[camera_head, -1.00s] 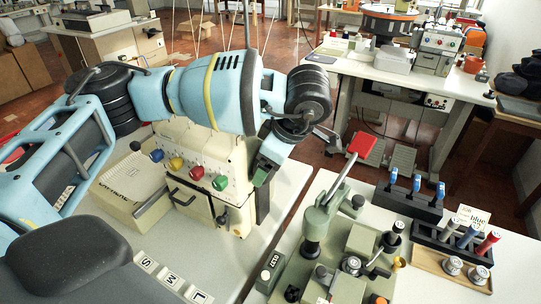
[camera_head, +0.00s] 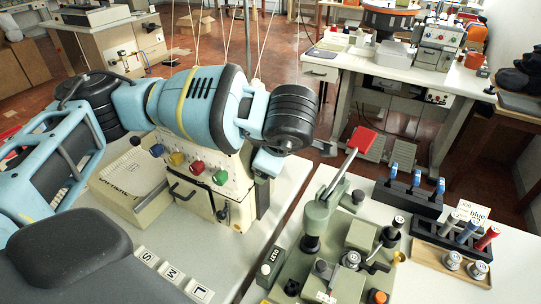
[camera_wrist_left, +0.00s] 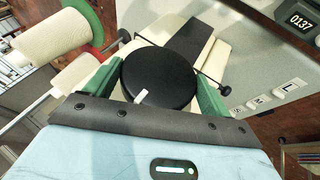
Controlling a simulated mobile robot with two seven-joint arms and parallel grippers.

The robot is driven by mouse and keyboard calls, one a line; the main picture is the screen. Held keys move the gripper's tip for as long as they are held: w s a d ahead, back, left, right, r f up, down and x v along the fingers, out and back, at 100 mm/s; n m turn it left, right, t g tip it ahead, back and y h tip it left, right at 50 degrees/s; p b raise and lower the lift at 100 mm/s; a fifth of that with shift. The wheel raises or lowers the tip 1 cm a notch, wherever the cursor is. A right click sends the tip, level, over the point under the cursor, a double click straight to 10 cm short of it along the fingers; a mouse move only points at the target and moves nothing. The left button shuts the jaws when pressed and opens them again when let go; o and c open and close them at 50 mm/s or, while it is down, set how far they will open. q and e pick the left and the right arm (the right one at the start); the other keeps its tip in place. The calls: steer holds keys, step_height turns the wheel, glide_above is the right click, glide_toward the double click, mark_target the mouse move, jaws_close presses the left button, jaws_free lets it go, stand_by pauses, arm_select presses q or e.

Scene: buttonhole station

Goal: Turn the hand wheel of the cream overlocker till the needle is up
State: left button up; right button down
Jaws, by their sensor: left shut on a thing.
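The cream overlocker (camera_head: 247,190) stands on the white table at the middle left, with colored knobs on its front. Its black round hand wheel (camera_wrist_left: 160,77), with a white mark near its lower left rim, fills the middle of the left wrist view. My left gripper (camera_wrist_left: 160,84) has its green fingers on opposite sides of the wheel, closed on its rim. In the head view my left arm reaches across above the overlocker and hides the wheel and the fingers. I cannot make out the needle. My right gripper is not in view.
A green press with a red-handled lever (camera_head: 361,140) stands right of the overlocker. Beside it are a rack of blue-topped tools (camera_head: 414,180) and a wooden tray of spools (camera_head: 440,262). Cones of thread (camera_wrist_left: 50,37) show in the left wrist view. S, M, L tiles (camera_head: 172,274) lie in front.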

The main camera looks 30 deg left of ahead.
arm_select(q)
steer(key=o, duration=0.9)
steer(key=v, duration=0.7)
steer(key=shift+s+d+r, duration=0.1)
steer(key=shift+d+r, duration=0.1)
steer(key=shift+r, duration=0.1)
